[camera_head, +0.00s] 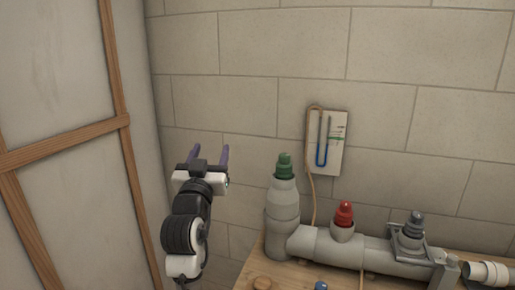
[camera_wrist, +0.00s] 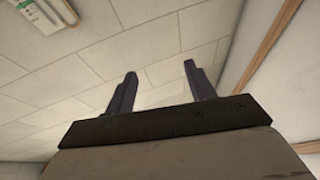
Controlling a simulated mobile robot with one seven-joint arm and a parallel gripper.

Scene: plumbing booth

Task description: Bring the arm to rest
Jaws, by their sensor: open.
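My gripper (camera_head: 208,157) is raised at the left of the head view, in front of the block wall and apart from everything. Its two dark purple fingers point up and stand wide apart, with nothing between them. In the wrist view my gripper (camera_wrist: 156,88) shows the same two fingers, spread and empty, against the wall. My black and white arm hangs below it; its lower part runs out of the picture.
A bench (camera_head: 262,270) at the lower right carries a grey pipe (camera_head: 335,249) with green (camera_head: 284,165), red (camera_head: 344,212) and grey caps (camera_head: 414,224). A U-tube gauge (camera_head: 326,143) hangs on the wall (camera_head: 250,100). A wood-framed panel (camera_head: 60,90) stands left.

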